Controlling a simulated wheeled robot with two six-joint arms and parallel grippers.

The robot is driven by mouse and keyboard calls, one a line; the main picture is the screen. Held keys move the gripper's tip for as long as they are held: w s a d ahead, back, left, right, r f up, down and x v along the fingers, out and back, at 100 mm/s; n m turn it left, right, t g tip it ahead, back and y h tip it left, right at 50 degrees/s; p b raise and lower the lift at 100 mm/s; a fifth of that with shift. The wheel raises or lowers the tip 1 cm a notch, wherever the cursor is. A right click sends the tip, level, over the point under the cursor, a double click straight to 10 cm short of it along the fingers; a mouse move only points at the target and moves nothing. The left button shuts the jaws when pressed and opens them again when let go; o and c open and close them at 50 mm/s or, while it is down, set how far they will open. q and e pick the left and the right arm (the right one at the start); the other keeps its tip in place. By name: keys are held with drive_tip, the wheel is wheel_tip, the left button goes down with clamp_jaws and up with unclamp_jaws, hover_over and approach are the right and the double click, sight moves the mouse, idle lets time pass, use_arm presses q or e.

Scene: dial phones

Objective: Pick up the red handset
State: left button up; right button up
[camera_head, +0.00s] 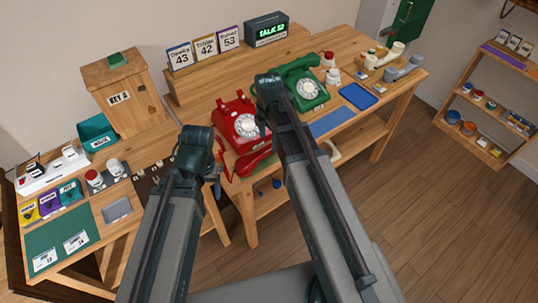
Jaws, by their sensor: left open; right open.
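The red dial phone (238,122) stands on the wooden table with its white dial facing up. The red handset (248,163) lies off its cradle along the front edge of the table, in front of the phone. My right arm partly covers its right end. My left gripper (216,178) is open and empty just left of the handset's left end, apart from it as far as I can tell. My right gripper (263,108) is open, between the red phone and the green phone, and mostly hidden by my own wrist.
The green dial phone (305,84) stands right of the red one. A blue tray (357,96) and a blue mat (333,121) lie further right. A wooden key box (125,92) is at left.

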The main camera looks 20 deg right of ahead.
sight(269, 147)
wheel_tip(269, 147, down, 5)
drive_tip(key=b, duration=0.5)
drive_tip(key=shift+s+d+f, duration=0.1)
drive_tip(key=shift+s+f, duration=0.05)
clamp_jaws()
